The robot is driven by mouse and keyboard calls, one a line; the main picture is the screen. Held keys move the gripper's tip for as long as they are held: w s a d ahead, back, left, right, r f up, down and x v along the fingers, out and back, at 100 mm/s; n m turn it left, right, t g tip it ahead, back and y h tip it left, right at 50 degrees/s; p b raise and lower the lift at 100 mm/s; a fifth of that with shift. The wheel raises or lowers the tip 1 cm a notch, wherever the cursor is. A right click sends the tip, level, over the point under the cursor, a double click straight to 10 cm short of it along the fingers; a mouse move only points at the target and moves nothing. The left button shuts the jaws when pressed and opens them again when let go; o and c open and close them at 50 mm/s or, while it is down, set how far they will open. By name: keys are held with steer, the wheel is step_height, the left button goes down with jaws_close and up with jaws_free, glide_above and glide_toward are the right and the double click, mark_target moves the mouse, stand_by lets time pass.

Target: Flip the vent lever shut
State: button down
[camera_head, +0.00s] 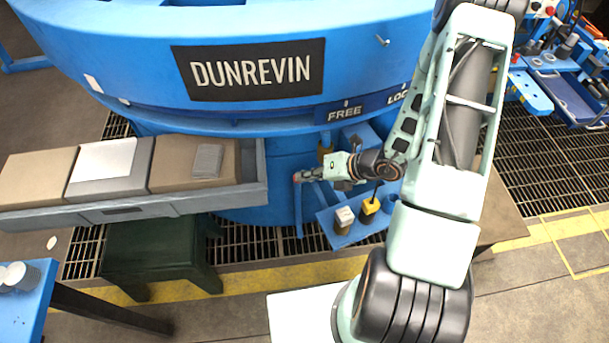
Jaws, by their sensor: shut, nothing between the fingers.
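My gripper (308,176) reaches left in front of the blue furnace body, below the FREE plate (344,113). It is small in view and its fingers are shut with nothing seen between them. A small red patch (297,178) shows right at the fingertips; I cannot tell whether it belongs to a lever or to the gripper. A thin blue upright bar (298,212) stands just below the fingertips. I cannot clearly identify the vent lever or its position. My forearm hides part of the second plate (396,97), which begins with LOC.
A grey tray (130,212) with boxes juts out at left, above a dark green stool (150,246). A blue shelf (352,236) below my gripper holds a white-topped block (343,219) and a yellow block (369,207). The DUNREVIN furnace (130,50) fills the back.

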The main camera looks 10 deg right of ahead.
steer(key=s+d+r+p, duration=0.2)
steer(key=s+r, duration=0.1)
steer(key=r, duration=0.2)
steer(key=s+d+r+p, duration=0.2)
steer(key=s+d+r, duration=0.1)
steer(key=r, duration=0.3)
steer(key=shift+r+p, duration=0.3)
